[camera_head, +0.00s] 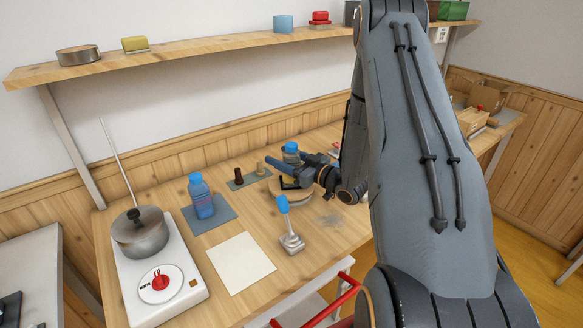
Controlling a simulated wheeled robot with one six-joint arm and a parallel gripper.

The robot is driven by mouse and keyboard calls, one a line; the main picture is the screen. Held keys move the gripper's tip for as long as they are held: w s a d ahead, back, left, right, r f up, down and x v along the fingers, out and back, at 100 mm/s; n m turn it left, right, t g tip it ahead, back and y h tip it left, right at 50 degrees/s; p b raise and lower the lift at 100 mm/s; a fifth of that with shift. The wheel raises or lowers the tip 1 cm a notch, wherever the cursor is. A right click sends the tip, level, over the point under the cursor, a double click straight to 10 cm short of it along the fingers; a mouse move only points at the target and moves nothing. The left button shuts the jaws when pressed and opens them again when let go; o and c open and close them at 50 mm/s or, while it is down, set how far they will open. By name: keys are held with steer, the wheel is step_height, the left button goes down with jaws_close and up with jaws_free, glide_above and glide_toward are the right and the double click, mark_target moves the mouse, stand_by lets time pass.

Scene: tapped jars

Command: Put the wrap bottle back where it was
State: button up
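A blue-capped bottle (202,200) stands upright on a blue-grey mat (225,213) at the left of the table. A second blue-capped bottle (291,148) shows at my gripper (289,163), with its lower part hidden by a blue finger. I cannot tell which of them is the wrap bottle. My gripper reaches in from the right, above a round wooden board (295,197). Its fingers lie on either side of the second bottle. Whether they press on it is too small to tell.
A pot (140,238) sits on a white hotplate (185,288) at left. A small dark mat (242,181) with little pegs is behind. The shelf (200,48) runs overhead.

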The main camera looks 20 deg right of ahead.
steer(key=c, duration=0.7)
steer(key=shift+r+b, duration=1.1)
steer(key=shift+r, duration=3.9)
steer(key=shift+s, duration=0.1)
